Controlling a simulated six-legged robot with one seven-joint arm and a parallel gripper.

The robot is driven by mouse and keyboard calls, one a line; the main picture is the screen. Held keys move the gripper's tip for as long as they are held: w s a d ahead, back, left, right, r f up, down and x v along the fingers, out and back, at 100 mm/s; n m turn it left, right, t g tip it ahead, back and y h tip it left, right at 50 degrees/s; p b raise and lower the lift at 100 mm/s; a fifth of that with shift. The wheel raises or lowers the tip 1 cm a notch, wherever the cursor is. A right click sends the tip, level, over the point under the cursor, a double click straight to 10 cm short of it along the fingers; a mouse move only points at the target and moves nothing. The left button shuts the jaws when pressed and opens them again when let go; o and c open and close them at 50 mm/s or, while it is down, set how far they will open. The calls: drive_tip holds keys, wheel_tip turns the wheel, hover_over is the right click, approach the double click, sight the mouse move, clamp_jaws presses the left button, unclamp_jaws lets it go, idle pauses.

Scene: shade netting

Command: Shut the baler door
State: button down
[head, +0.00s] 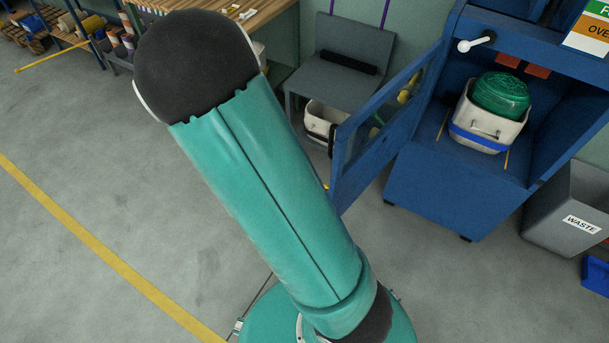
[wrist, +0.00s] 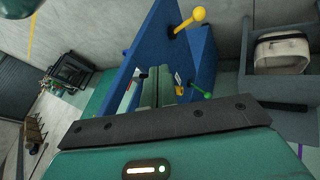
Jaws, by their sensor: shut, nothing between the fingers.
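The blue baler (head: 455,195) stands at the right in the head view. Its windowed door (head: 345,150) is swung open to the left, with a yellow handle (head: 408,92) on it. A white tub with a blue band (head: 480,132) and a green netting bundle (head: 500,95) sit inside the open chamber. In the wrist view the blue door frame (wrist: 150,38) is ahead, with a yellow knob (wrist: 198,14). My gripper (wrist: 158,75) points toward the frame, its fingers together and empty. Contact with the door cannot be told. The head view does not show my gripper.
A grey waste bin (head: 570,205) is right of the baler. A workbench (head: 215,15) is at the back. The floor at left is clear.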

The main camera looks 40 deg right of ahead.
drive_tip(key=s+d+f, duration=0.5)
drive_tip(key=s+f, duration=0.3)
drive_tip(key=shift+s+d, duration=0.15)
drive_tip(key=shift+d, duration=0.25)
drive_tip(key=shift+s, duration=0.1)
